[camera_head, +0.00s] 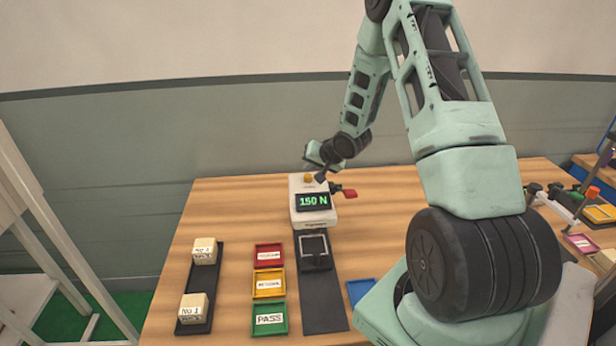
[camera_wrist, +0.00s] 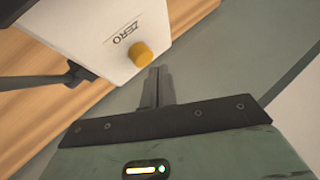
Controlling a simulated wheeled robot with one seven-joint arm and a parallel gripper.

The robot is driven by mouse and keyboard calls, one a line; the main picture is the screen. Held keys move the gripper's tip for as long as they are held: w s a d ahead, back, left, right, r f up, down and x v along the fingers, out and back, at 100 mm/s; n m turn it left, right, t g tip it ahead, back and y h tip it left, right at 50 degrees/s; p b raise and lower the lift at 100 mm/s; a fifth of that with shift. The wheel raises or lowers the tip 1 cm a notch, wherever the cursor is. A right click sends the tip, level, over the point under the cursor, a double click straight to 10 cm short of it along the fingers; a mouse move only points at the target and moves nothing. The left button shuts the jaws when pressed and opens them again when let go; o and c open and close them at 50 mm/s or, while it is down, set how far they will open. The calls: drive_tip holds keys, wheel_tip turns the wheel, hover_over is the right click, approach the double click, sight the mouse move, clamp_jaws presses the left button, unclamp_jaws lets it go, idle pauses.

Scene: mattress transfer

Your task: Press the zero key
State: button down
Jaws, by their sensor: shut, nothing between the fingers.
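The zero key is a round yellow knob (camera_head: 308,178) on the top of a white tester (camera_head: 299,187). In the wrist view the yellow key (camera_wrist: 142,54) stands out from the white panel beside the printed word ZERO. My gripper (camera_head: 321,177) is shut and empty, just to the right of the key in the head view. In the wrist view its fingertips (camera_wrist: 157,72) lie close beside the key; I cannot tell whether they touch it. The tester's display (camera_head: 314,201) reads 150 N in green.
A red-ended handle (camera_head: 349,193) sticks out right of the tester. Red (camera_head: 268,244), yellow (camera_head: 282,289) and green (camera_head: 257,329) trays stand left of its black base. Two labelled cream blocks (camera_head: 204,251) stand on a black strip at the left. My arm hides much of the right side.

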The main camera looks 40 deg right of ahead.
sight(310, 178)
drive_tip(key=shift+f, duration=0.15)
drive_tip(key=shift+f, duration=0.25)
drive_tip(key=shift+f+b, duration=0.7)
drive_tip(key=shift+f, duration=0.15)
idle(0.9)
drive_tip(key=shift+r, duration=0.15)
drive_tip(key=shift+r+p, duration=1.15)
drive_tip(key=shift+r, duration=0.1)
wheel_tip(310, 178, up, 5)
drive_tip(key=p, duration=0.4)
drive_tip(key=shift+p, duration=0.35)
